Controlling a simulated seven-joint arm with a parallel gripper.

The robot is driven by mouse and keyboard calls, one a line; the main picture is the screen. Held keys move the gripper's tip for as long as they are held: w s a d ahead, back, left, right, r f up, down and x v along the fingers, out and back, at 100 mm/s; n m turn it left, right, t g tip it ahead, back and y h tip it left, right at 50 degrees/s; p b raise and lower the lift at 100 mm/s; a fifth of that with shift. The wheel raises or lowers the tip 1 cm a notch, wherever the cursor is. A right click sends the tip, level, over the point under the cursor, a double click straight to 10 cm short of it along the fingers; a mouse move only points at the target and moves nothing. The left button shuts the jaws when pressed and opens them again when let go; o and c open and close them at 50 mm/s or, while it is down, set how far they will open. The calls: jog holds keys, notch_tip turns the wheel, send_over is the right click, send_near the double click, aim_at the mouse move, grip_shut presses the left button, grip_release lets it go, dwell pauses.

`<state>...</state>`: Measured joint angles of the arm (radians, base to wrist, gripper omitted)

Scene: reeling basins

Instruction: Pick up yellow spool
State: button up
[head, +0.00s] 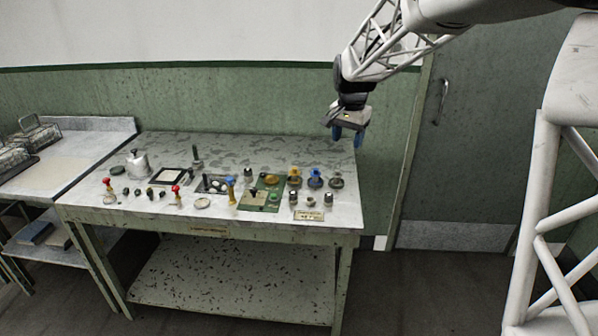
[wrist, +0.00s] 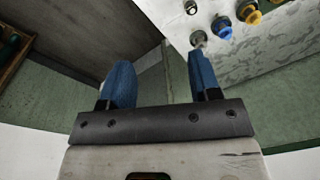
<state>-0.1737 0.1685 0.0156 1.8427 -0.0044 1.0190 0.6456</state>
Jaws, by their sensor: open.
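A small yellow-orange spool (head: 295,171) stands near the back right of the worktable, just left of a blue spool (head: 315,178). In the wrist view, the yellow spool (wrist: 250,14) is near the top right, beside the blue spool (wrist: 222,30). Another gold-yellow round piece (head: 271,179) lies on the green mat to the left; I cannot tell exactly what it is. My gripper (head: 347,134) is open and empty, with blue fingers pointing down. It is above the table's back right corner, well above and apart from the spools. Its fingers also show in the wrist view (wrist: 160,62).
The table's back strip is mostly clear. A green door (head: 465,150) is to the right.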

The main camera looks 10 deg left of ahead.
jog(key=w+a+f+m, duration=0.1)
jog(key=w+a+f, duration=0.3)
jog(key=w, duration=0.3)
jog(key=w+a+f+m, duration=0.1)
jog(key=w+a+f, duration=0.3)
jog(key=w, duration=0.3)
jog(key=m+g, duration=0.1)
jog(key=m, duration=0.1)
send_over(294, 168)
notch_tip(294, 168, down, 12)
jog(key=shift+s+f, duration=0.1)
jog(key=shift+f, duration=0.15)
jog(key=shift+f, duration=0.15)
jog(key=shift+f, duration=1.2)
jog(key=shift+f, duration=0.1)
jog(key=shift+d+f, duration=0.1)
jog(key=shift+f, duration=2.4)
jog(key=c, duration=0.7)
